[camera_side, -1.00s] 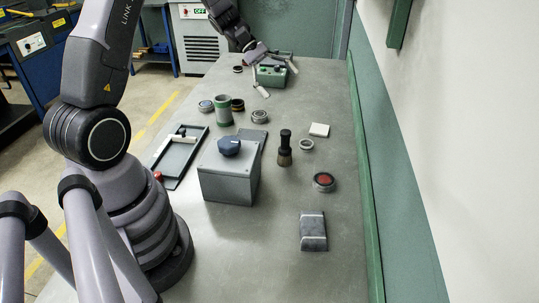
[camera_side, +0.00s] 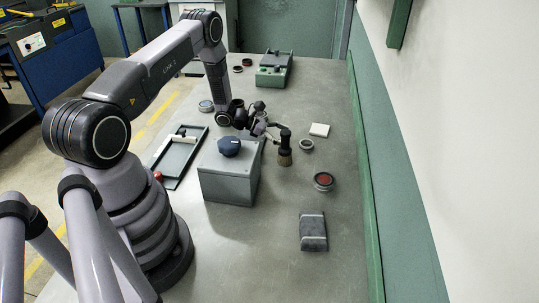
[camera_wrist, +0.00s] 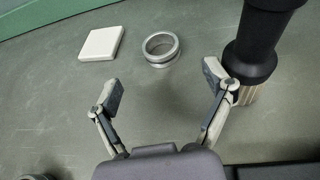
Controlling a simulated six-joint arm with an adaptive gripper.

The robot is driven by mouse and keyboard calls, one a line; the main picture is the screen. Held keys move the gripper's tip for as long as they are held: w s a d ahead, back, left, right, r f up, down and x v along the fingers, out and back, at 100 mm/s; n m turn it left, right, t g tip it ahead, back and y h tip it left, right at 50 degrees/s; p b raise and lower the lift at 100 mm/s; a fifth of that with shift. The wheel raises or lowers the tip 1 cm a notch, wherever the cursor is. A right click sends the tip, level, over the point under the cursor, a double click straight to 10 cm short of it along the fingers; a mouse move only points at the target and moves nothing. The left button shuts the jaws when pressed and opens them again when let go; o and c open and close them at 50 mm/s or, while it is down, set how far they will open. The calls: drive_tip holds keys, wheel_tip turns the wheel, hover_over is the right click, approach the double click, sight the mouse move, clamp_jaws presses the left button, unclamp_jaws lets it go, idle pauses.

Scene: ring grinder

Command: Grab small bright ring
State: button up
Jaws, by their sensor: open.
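The small bright ring (camera_wrist: 160,47) is a shiny silvery ring lying on the bench, ahead of my gripper in the wrist view. In the side view the ring (camera_side: 306,144) lies right of the black-handled brush. My gripper (camera_wrist: 163,88) is open and empty, its two fingers spread wide, with the ring beyond the gap between the fingertips and not touched. In the side view my gripper (camera_side: 272,130) is low over the bench, left of the brush and behind the grey box, and is partly hard to make out.
The brush (camera_wrist: 256,45) stands upright close by the right finger in the wrist view. A white square block (camera_wrist: 101,44) lies left of the ring. A grey box (camera_side: 229,180) with a blue knob, a red-centred round tin (camera_side: 323,181) and a green machine (camera_side: 274,70) also stand on the bench.

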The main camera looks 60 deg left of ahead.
sight(303, 143)
drive_tip(key=x, duration=0.6)
drive_tip(key=shift+w+d+f, duration=0.15)
drive_tip(key=shift+w, duration=0.1)
drive_tip(key=shift+c, duration=0.4)
drive_tip(key=c, duration=1.2)
